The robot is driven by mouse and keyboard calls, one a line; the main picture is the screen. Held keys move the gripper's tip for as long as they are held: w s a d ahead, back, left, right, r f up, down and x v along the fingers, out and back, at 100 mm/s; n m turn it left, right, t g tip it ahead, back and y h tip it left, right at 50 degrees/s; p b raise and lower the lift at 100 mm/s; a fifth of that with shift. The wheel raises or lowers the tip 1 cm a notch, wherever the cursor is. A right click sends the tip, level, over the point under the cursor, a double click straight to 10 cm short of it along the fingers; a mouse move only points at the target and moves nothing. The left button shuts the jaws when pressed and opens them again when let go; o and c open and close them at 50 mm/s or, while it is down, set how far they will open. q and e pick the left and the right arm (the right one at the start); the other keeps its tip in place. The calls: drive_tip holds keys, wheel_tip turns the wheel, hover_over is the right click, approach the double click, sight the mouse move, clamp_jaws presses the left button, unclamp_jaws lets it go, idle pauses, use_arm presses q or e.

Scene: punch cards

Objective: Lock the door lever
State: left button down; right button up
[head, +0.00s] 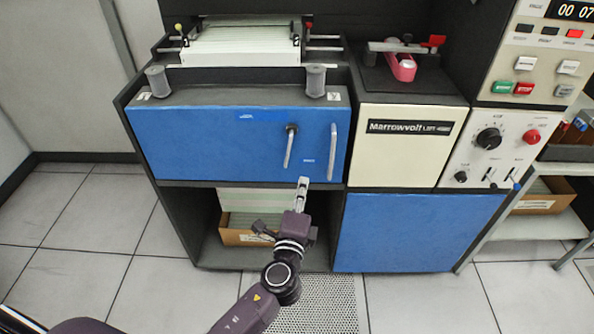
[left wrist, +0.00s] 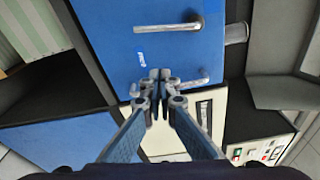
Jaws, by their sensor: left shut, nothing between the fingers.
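The blue door (head: 215,145) is the front panel of the cabinet at left. Its silver door lever (head: 287,150) hangs down from a dark pivot, tilted slightly. A fixed silver bar handle (head: 333,152) stands to its right. My left gripper (head: 303,183) is shut and empty at the door's lower edge, below and right of the lever tip. In the left wrist view the lever (left wrist: 165,27) lies apart from my shut fingertips (left wrist: 160,76). The bar handle (left wrist: 190,84) appears beside or behind them; contact cannot be told. My right gripper is not in view.
An open shelf with a cardboard box (head: 238,236) is below the door. A cream panel (head: 405,145) and a lower blue panel (head: 415,232) adjoin at right. A control panel (head: 490,140) stands farther right. Tiled floor (head: 90,225) is clear at left.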

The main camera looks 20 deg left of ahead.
sight(289, 148)
use_arm(q)
drive_tip(key=w, duration=0.3)
drive_tip(key=w+a, duration=0.1)
drive_tip(key=w, duration=0.5)
drive_tip(key=shift+w+a+p, duration=0.2)
drive_tip(key=shift+w+p, duration=0.15)
drive_tip(key=shift+w, duration=0.05)
drive_tip(key=a, duration=0.1)
drive_tip(key=s+a+p, duration=0.1)
drive_tip(key=s+a, duration=0.1)
drive_tip(key=shift+r+p, duration=0.3)
drive_tip(key=shift+p, duration=0.1)
drive_tip(key=shift+s+a, duration=0.1)
drive_tip(key=shift+a, duration=0.15)
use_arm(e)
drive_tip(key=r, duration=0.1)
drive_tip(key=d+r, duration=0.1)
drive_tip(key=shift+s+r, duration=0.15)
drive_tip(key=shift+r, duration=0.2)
use_arm(q)
drive_tip(key=shift+f, duration=0.1)
